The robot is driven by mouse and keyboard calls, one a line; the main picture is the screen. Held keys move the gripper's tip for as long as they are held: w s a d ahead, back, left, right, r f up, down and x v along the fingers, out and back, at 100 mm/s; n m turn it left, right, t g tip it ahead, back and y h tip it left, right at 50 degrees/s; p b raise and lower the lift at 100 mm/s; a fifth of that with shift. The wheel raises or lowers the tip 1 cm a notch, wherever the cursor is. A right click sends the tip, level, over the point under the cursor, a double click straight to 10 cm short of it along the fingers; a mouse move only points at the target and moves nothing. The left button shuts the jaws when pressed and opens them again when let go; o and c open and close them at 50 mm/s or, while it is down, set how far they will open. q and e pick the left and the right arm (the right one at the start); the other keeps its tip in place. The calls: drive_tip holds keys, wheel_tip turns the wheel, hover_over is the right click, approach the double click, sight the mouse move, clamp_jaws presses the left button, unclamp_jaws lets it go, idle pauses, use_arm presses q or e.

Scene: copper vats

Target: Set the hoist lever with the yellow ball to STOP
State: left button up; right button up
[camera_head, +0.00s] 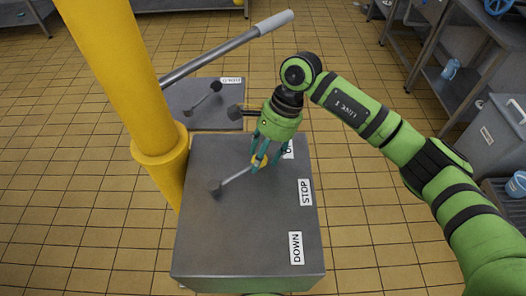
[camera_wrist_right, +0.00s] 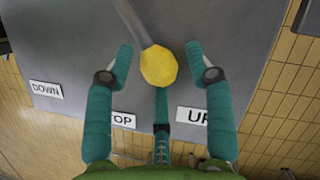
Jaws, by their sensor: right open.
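The hoist lever (camera_head: 237,178) rises from a pivot on top of a grey metal box (camera_head: 240,230) and ends in a yellow ball (camera_head: 259,161). The lever leans toward the UP label, which is partly covered by my gripper. The STOP label (camera_head: 305,192) and the DOWN label (camera_head: 295,248) lie nearer along the box's right side. My right gripper (camera_head: 262,158) is at the ball with its fingers open around it. In the right wrist view the yellow ball (camera_wrist_right: 159,66) sits between the spread fingers, with gaps at both sides. My left gripper is out of view.
A yellow post (camera_head: 120,70) stands left of the box. Behind it is a lower panel (camera_head: 180,118) with a dark-knobbed lever (camera_head: 208,95). A long bar with a pale grip (camera_head: 273,22) crosses above. Shelving and a grey bin (camera_head: 490,140) stand at right.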

clamp_jaws()
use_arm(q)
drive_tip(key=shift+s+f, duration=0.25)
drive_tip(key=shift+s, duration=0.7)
use_arm(e)
drive_tip(key=shift+d, duration=0.1)
